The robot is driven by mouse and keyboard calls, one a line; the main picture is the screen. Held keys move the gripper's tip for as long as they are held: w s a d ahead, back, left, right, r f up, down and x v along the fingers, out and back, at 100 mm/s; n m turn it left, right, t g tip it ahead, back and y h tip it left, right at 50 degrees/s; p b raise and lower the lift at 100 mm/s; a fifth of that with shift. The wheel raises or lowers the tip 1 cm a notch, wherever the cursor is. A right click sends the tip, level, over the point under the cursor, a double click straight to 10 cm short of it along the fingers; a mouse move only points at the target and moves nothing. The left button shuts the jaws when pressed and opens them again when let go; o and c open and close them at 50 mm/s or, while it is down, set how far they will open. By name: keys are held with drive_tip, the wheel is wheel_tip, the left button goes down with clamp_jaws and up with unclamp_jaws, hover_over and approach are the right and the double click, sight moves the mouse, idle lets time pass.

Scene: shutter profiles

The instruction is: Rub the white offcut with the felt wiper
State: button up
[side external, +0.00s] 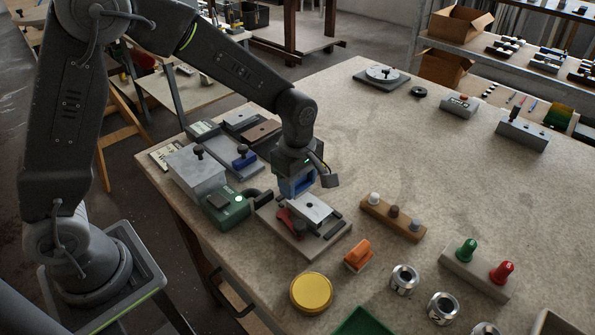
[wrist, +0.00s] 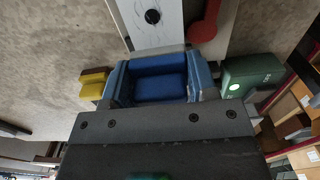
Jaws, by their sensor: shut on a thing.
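My gripper (wrist: 160,84) is shut on a deep blue block, which I take to be the felt wiper (wrist: 160,75). Its blue also shows under my wrist in the side view (side external: 297,183). A grey strip shows along its edge in the wrist view; its underside is hidden. The white offcut (side external: 312,207) is a flat pale plate on a grey-beige base, with a dark round spot (wrist: 152,16) on it. The held wiper is at the offcut's far end in the side view; I cannot tell whether they touch. A red clamp lever (side external: 288,221) lies beside the offcut.
A green device (side external: 226,208) stands close left of the base in the side view. A wooden block with knobs (side external: 393,219), an orange piece (side external: 358,253) and a yellow disc (side external: 311,293) lie to the right and front. The table's middle right is clear.

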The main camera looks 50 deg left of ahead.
sight(322, 214)
drive_tip(key=shift+f, duration=0.65)
drive_tip(key=shift+d+f, duration=0.25)
drive_tip(key=shift+c, duration=0.4)
drive_tip(key=shift+d+f, duration=0.1)
drive_tip(key=shift+d, duration=0.3)
drive_tip(key=shift+c, duration=0.3)
drive_tip(key=shift+d, duration=3)
drive_tip(key=shift+a, duration=3.6)
drive_tip(key=shift+a+r, duration=0.1)
drive_tip(key=shift+r, duration=4.1)
